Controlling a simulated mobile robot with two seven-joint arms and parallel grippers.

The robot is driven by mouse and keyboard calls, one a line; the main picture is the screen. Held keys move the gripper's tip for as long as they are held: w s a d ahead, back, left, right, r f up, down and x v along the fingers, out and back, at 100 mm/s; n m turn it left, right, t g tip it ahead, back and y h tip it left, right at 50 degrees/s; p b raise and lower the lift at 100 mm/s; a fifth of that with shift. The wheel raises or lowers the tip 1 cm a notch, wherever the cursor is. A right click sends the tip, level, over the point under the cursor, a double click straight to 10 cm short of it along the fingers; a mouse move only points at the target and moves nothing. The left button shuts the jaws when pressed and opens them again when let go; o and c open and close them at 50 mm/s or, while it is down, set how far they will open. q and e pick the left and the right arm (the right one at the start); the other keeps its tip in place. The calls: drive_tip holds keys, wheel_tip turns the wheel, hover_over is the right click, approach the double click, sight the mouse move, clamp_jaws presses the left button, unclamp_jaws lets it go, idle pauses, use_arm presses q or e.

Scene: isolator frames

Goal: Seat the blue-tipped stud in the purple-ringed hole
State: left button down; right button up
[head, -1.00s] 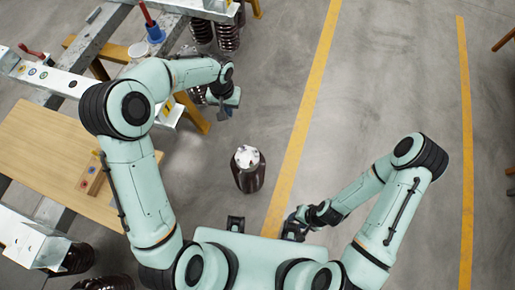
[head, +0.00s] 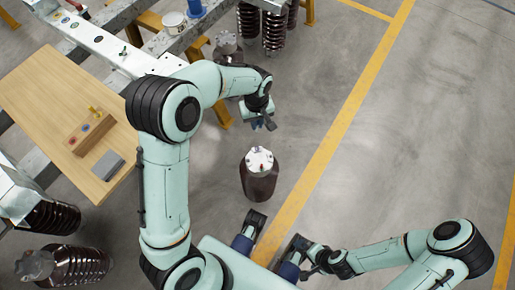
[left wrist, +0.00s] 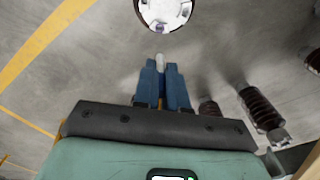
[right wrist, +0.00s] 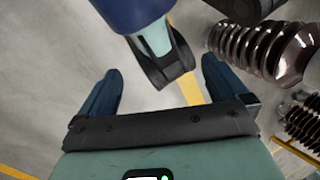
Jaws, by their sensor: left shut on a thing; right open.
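My left gripper (head: 262,124) is shut on a small stud, whose pale end (left wrist: 160,60) shows between the blue fingers in the left wrist view. The stud's blue tip cannot be made out. A dark brown ribbed insulator (head: 258,184) stands upright on the floor, with a white round top plate (head: 260,158). In the left wrist view the plate (left wrist: 166,10) is cut off by the top edge, ahead of and apart from the stud. A small purple spot, apparently the purple-ringed hole (left wrist: 159,28), shows near its lower edge. My right gripper (right wrist: 160,66) is open and empty.
A wooden board (head: 50,90) at left carries a wooden block (head: 90,132) with coloured marks and a grey block (head: 107,165). A metal beam (head: 105,42) lies behind. Other insulators (head: 75,265) stand around. The floor right of the plate is clear.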

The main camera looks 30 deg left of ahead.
use_arm(q)
drive_tip(key=shift+f+b, duration=1.7)
drive_tip(key=shift+f, duration=6.8)
use_arm(e)
drive_tip(key=w+d+f+t, duration=0.2)
drive_tip(key=w+f, duration=0.2)
drive_tip(key=w, duration=0.1)
drive_tip(key=shift+w+d+f+h, duration=0.15)
drive_tip(key=shift+d+f+h, duration=0.1)
drive_tip(key=shift+h, duration=0.15)
use_arm(q)
drive_tip(key=shift+f, duration=0.15)
drive_tip(key=c, duration=1.2)
unclamp_jaws()
use_arm(e)
drive_tip(key=shift+w+f, duration=0.1)
drive_tip(key=shift+w, duration=0.05)
